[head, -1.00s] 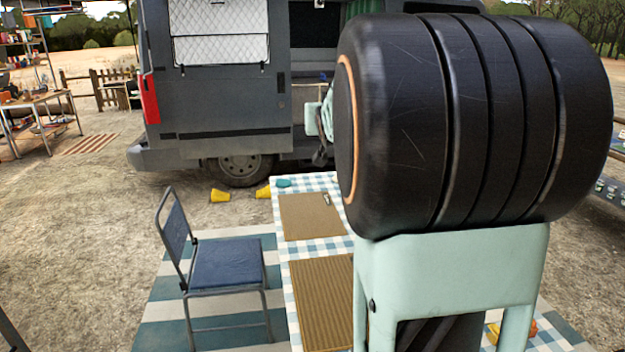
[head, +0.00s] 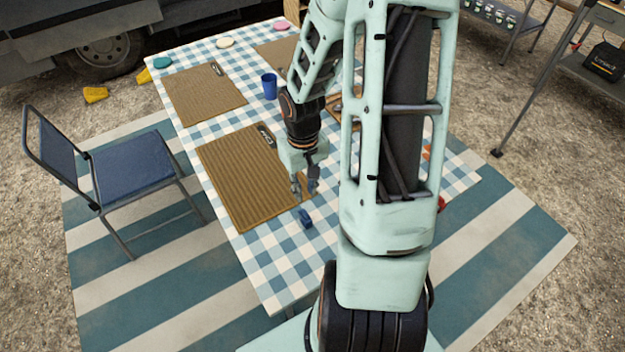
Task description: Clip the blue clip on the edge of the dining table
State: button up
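The blue clip (head: 306,218) lies on the checked cloth, just off the near right corner of a brown ribbed placemat. The dining table (head: 270,277) has a blue and white checked cover, and its near left edge is bare. My gripper (head: 304,192) points down just behind the blue clip in the picture. Its two fingers look spread apart with nothing between them. I cannot tell how high they are above the table. My arm hides much of the table's right side.
The near placemat (head: 240,187) and a far left one (head: 203,95) each carry a small dark item. A blue cup (head: 269,86) stands between placemats. A blue chair (head: 133,168) stands left of the table. Yellow objects (head: 95,95) lie by the van wheel.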

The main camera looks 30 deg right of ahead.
aim_at(305, 212)
jog(key=shift+f+b, duration=4.3)
jog(key=shift+f, duration=0.7)
grip_shut()
jog(key=shift+r, duration=0.2)
notch_tip(305, 212, up, 5)
jog(key=p, duration=0.4)
jog(key=shift+f+p, duration=0.1)
jog(key=shift+p, duration=0.2)
